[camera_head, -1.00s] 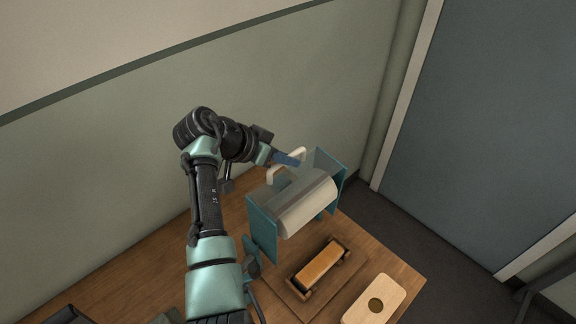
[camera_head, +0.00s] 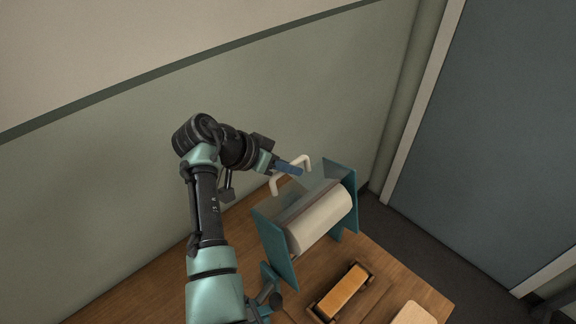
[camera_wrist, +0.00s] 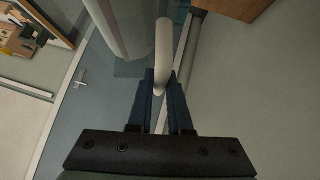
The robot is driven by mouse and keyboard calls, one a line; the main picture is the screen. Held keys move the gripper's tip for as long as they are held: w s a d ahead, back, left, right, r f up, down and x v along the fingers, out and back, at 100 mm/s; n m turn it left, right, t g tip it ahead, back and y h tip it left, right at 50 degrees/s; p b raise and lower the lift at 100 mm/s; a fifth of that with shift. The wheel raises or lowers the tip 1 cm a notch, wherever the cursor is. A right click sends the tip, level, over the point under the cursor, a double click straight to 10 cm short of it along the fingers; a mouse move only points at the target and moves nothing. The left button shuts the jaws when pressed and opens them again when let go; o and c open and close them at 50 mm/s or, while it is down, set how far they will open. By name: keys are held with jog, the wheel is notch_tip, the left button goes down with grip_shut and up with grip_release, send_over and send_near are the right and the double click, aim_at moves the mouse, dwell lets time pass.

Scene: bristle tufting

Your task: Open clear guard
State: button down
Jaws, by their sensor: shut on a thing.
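A machine with teal side plates (camera_head: 275,248) stands on the wooden table and holds a white roller (camera_head: 321,219). A clear guard (camera_head: 302,193) tilts up behind and above the roller; its exact angle is hard to tell. A cream U-shaped handle (camera_head: 276,184) rises from the guard. My gripper (camera_head: 301,169), with blue fingers, is shut on this handle near its top. In the wrist view my gripper (camera_wrist: 162,90) has its fingers on either side of the handle (camera_wrist: 162,48), and the roller (camera_wrist: 120,28) shows beyond.
An orange-brown block in a dark wooden holder (camera_head: 342,292) lies in front of the machine. A pale wooden piece (camera_head: 414,314) is cut off by the lower edge. The wall (camera_head: 120,190) is behind the arm, and bare table (camera_head: 390,265) lies to the right.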

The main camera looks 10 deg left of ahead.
jog(key=shift+f, duration=0.1)
jog(key=c, duration=0.8)
grip_release()
jog(key=shift+c, duration=0.2)
jog(key=b+v, duration=0.3)
jog(key=v, duration=1)
jog(key=shift+w, duration=0.1)
